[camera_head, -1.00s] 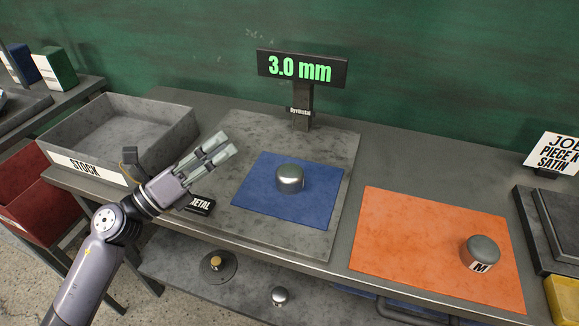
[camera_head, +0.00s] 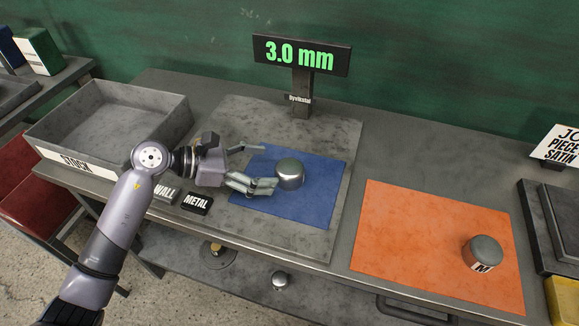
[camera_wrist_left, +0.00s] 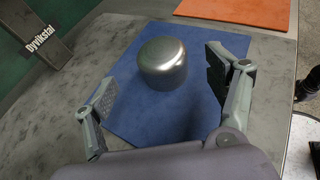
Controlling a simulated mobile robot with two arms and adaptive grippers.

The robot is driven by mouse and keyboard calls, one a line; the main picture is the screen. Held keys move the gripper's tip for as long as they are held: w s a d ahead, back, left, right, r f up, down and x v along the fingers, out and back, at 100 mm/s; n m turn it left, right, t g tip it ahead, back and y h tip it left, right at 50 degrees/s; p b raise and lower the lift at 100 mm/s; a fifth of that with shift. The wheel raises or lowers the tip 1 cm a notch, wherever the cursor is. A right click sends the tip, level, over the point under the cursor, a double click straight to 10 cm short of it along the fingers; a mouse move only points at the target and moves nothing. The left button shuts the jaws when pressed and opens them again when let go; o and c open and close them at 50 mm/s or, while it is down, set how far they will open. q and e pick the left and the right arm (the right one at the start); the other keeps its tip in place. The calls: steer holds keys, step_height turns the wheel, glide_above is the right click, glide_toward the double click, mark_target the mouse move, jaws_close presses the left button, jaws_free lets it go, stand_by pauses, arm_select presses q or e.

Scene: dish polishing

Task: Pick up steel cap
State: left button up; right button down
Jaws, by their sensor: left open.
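The steel cap (camera_head: 290,173) is a shiny, rounded metal cylinder standing upright on the blue mat (camera_head: 318,205). In the left wrist view the steel cap (camera_wrist_left: 162,63) sits ahead of the fingers, near the middle of the opening. My left gripper (camera_head: 268,167) is open and comes at the cap from the left, with one finger on the far side and one on the near side. In the left wrist view the open left gripper (camera_wrist_left: 160,83) has bare mat between its fingers and the cap. My right gripper is not in view.
A display reading 3.0 mm (camera_head: 301,55) stands behind the mat. An orange mat (camera_head: 410,240) to the right bears another metal cap marked M (camera_head: 483,252). The empty STOCK tray (camera_head: 110,118) is at the left. Labels WALL (camera_head: 164,193) and METAL (camera_head: 196,202) lie at the front.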

mark_target(291, 169)
arm_select(q)
steer(key=shift+x, duration=1.15)
steer(key=shift+d+p, duration=0.4)
steer(key=shift+p, duration=0.15)
steer(key=p+x, duration=0.1)
steer(key=x, duration=0.2)
steer(key=shift+w+d+f, duration=0.1)
steer(key=shift+d+f, duration=0.1)
steer(key=shift+d, duration=0.05)
steer(key=shift+w+d+f, duration=0.1)
steer(key=shift+d+f, duration=0.15)
steer(key=shift+d, duration=0.05)
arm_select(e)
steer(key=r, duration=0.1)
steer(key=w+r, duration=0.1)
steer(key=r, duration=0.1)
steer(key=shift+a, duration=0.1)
arm_select(q)
steer(key=shift+a, duration=0.1)
steer(key=shift+c, duration=0.9)
steer(key=c, duration=1.4)
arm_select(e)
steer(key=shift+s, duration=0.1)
